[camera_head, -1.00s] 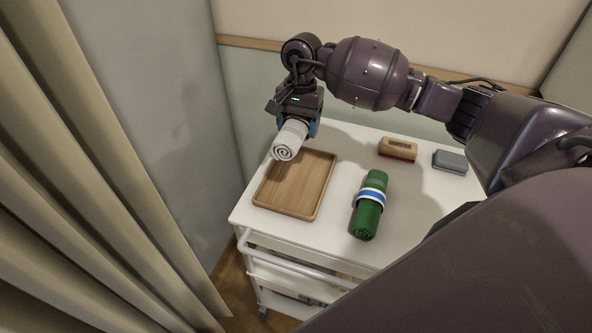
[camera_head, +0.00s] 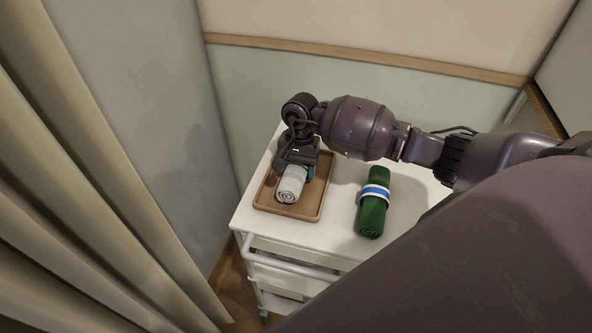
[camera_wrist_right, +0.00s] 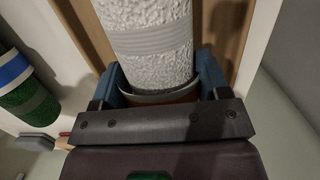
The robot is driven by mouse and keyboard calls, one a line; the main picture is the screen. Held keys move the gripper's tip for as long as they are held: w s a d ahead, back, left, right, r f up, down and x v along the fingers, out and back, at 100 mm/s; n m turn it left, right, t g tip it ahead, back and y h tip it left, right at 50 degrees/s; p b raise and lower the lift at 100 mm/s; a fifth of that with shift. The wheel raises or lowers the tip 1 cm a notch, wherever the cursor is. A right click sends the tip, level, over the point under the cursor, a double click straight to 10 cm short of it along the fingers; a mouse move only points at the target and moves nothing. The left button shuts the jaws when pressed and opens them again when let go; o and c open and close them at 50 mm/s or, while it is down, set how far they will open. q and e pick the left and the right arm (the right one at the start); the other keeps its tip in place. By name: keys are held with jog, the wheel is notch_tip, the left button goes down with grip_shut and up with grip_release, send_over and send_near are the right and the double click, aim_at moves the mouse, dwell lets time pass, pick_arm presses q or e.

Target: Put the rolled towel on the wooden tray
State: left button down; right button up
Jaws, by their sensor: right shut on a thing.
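The rolled towel (camera_head: 291,184) is white-grey with a spiral end. My right gripper (camera_head: 296,172) is shut on it, over the wooden tray (camera_head: 313,205). In the right wrist view the towel (camera_wrist_right: 150,40) lies between the two blue fingers of my right gripper (camera_wrist_right: 160,82), with the brown tray (camera_wrist_right: 92,32) behind it. The towel is within the tray's outline; whether it touches the tray floor I cannot tell. My left gripper is not in view.
A green roll with a blue and white band (camera_head: 373,202) lies on the white cart top (camera_head: 340,215), right of the tray. A beige curtain (camera_head: 90,190) hangs at the left. A wall stands behind the cart.

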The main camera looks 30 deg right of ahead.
jog(key=shift+w+f, duration=0.1)
jog(key=shift+f, duration=0.4)
jog(key=shift+r, duration=0.1)
jog(key=o, duration=1)
jog(key=shift+r, duration=0.1)
jog(key=r, duration=0.4)
jog(key=d+r+p, duration=0.1)
jog(key=r, duration=0.2)
jog(key=w+r, duration=0.1)
jog(key=r, duration=0.3)
jog(key=shift+d+r+p, duration=0.15)
jog(key=shift+r+p, duration=0.2)
